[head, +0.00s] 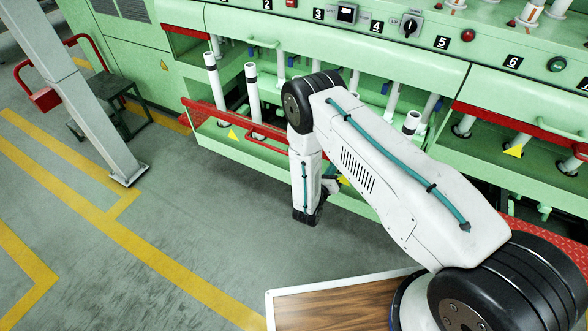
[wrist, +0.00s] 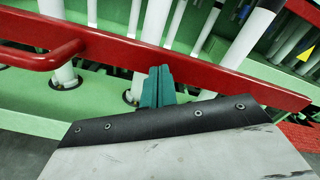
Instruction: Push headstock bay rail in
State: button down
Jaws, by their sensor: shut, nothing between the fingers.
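The red bay rail (head: 205,110) runs along the front of a green bay that stands out from the machine, in the head view. A red bar handle sits on it. In the wrist view the rail (wrist: 215,78) crosses the picture, with its handle (wrist: 40,58) at the left. My gripper (wrist: 157,85) has its teal fingers shut and empty, in front of the rail and right of the handle. I cannot tell whether they touch it. In the head view my forearm and wrist hide part of the rail and most of my gripper.
White tubes (head: 252,88) stand in the bay behind the rail. A neighbouring bay with a red rail (head: 500,116) lies to the right. Left are a grey post (head: 75,95) and a dark stool (head: 105,92). The grey floor (head: 190,215) before the bay is clear.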

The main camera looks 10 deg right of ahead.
jog(key=x, duration=1.4)
dwell(1.0)
jog(key=shift+x, duration=7)
jog(key=v, duration=0.8)
